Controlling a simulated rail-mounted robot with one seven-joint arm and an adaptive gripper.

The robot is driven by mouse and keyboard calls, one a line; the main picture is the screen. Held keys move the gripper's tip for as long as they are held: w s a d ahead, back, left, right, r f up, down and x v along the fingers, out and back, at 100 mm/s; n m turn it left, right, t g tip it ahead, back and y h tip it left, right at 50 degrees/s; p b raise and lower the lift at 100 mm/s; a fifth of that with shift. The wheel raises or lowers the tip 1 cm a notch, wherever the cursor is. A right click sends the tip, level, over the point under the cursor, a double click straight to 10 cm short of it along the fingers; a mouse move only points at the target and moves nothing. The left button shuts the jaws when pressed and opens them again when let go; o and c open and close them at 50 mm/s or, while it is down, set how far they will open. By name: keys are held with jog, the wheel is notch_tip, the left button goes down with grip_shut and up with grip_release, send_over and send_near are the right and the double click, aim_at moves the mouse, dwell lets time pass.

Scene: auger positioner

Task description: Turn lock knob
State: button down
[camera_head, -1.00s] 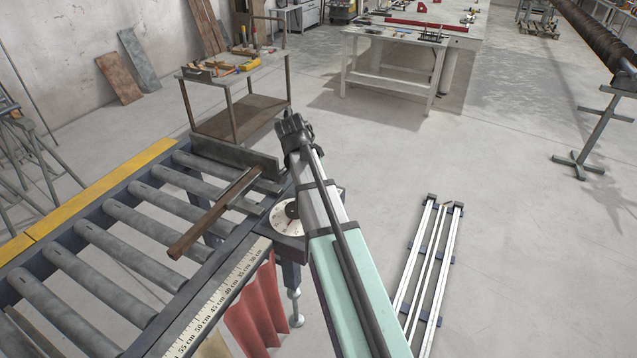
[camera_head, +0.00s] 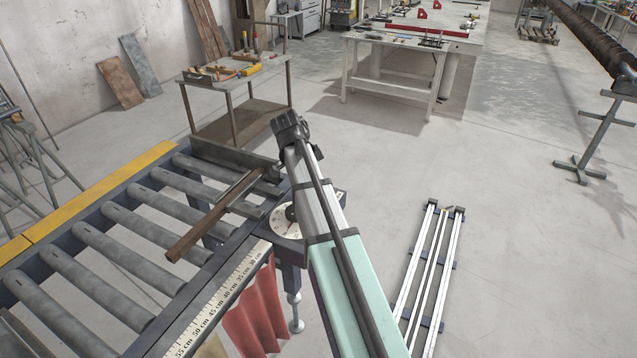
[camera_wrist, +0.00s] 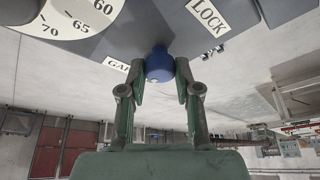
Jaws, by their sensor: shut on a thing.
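A blue round knob (camera_wrist: 158,66) sits at the underside edge of a dark panel (camera_wrist: 150,28) in the wrist view. My gripper (camera_wrist: 159,72) has its two green-grey fingers closed on the knob, one on each side. A white label (camera_wrist: 207,16) reading "LOCK" is to the knob's upper right. Another label (camera_wrist: 117,65), partly hidden by a finger, begins with "GA". A white dial (camera_wrist: 75,14) is at the upper left and also shows in the head view (camera_head: 281,222). In the head view the knob and fingers are not visible.
A roller conveyor (camera_head: 95,240) with a yellow edge and a ruler scale (camera_head: 215,310) is at left. A brown bar (camera_head: 205,228) lies across its rollers. A red cloth (camera_head: 255,315) hangs below. Long rails (camera_head: 432,265) lie on the floor at right; open floor surrounds them.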

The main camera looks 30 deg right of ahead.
jog(key=c, duration=0.8)
grip_release()
jog(key=shift+r, duration=0.1)
jog(key=v, duration=1.1)
jog(key=shift+a+r, duration=0.1)
jog(key=shift+r, duration=0.3)
